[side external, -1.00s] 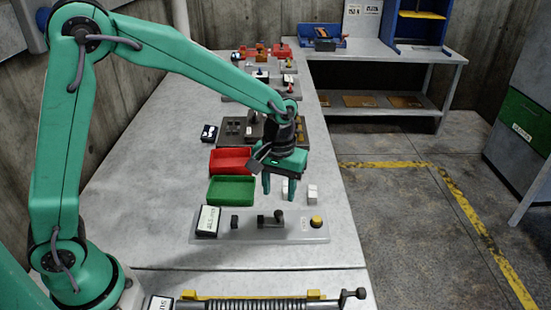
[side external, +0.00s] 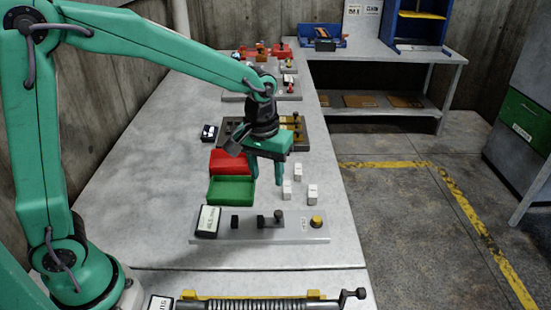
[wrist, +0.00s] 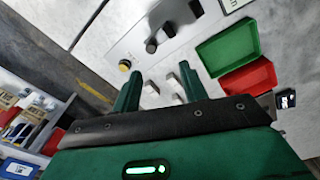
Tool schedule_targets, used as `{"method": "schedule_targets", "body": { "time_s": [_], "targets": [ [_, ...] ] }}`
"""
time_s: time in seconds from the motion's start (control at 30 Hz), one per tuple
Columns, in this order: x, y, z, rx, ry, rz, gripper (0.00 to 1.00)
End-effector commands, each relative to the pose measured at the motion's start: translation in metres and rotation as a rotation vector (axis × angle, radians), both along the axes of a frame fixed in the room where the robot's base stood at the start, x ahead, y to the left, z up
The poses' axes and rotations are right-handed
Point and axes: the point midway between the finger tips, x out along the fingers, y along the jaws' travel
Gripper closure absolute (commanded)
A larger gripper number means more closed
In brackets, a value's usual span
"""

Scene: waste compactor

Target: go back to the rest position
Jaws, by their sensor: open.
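My gripper (side external: 265,179) hangs fingers down above the bench, over the right end of the green tray and left of the white blocks. Its two green fingers are apart with nothing between them. In the wrist view the open fingers (wrist: 158,88) also show, with small white pieces on the bench beyond them. Three small white blocks stand on the bench: one farther back (side external: 298,172), one nearer the gripper (side external: 287,189) and one at the front right (side external: 312,194).
A green tray (side external: 231,203) and a red tray (side external: 217,168) sit left of the gripper. A grey panel (side external: 265,236) with black knobs and a yellow button (side external: 316,221) lies in front. A spring device (side external: 260,303) is at the near edge. Dark fixtures stand behind the gripper.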

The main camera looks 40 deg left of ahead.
Motion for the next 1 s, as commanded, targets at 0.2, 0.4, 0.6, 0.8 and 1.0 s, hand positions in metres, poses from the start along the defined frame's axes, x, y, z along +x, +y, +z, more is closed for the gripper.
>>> {"method": "schedule_targets", "body": {
  "time_s": [0.2, 0.4, 0.6, 0.8, 1.0],
  "targets": [
    [-0.026, 0.02, 0.033, -0.006, -0.074, -0.051, 0.57],
    [-0.051, 0.036, 0.055, -0.002, -0.139, -0.102, 0.57],
    [-0.079, 0.051, 0.072, 0.01, -0.205, -0.153, 0.57],
    [-0.107, 0.064, 0.083, 0.028, -0.269, -0.202, 0.57],
    [-0.134, 0.074, 0.09, 0.054, -0.334, -0.249, 0.57]
  ]
}}
